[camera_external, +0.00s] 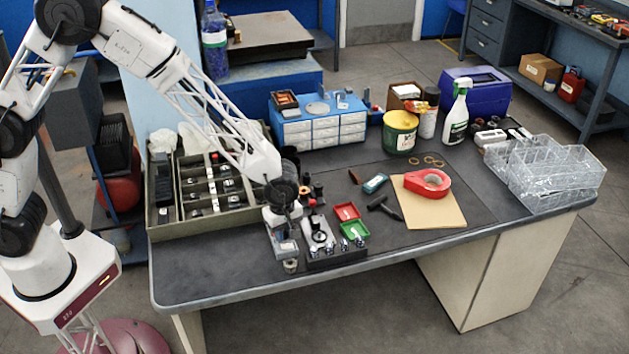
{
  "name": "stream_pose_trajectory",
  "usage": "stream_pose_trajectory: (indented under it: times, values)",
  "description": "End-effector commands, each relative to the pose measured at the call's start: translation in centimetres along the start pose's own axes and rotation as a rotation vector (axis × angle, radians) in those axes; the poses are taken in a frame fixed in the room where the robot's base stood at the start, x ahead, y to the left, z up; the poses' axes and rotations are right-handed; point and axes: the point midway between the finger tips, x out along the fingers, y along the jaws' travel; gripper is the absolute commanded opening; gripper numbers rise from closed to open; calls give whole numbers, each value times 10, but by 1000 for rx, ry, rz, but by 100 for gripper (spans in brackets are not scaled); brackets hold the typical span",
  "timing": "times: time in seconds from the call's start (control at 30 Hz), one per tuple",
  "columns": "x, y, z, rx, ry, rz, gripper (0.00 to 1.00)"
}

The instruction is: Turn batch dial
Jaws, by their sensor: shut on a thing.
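My gripper (288,258) points down at the front edge of the bench, left of a dark electrode fixture (336,258) with small metal parts on it. It is shut on a small grey knob-like piece (291,267) that shows just below the fingers. This piece looks like the batch dial, but it is too small to make out any marks or its angle. My gripper and wrist hide most of what lies behind them.
A green divided tray (168,232) stands close on the left. Clear plastic bins (556,182) fill the right end.

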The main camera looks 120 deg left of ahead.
Motion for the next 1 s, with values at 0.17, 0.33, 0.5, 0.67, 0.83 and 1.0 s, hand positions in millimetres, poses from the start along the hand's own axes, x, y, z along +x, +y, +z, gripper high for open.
stream_pose_trajectory:
  times: [0.17, 0.33, 0.5, 0.67, 0.83, 1.0]
  values:
    - [0, 0, 0, 121, 0, 0, 0]
    - [0, 0, 0, 270, 0, 0, 0]
    - [0, 0, 0, 432, 0, 1, 0]
    - [0, 0, 0, 583, 0, 1, 0]
    - [0, 0, 0, 727, 0, 0, 0]
    - [0, 0, 0, 836, 0, 0, 0]
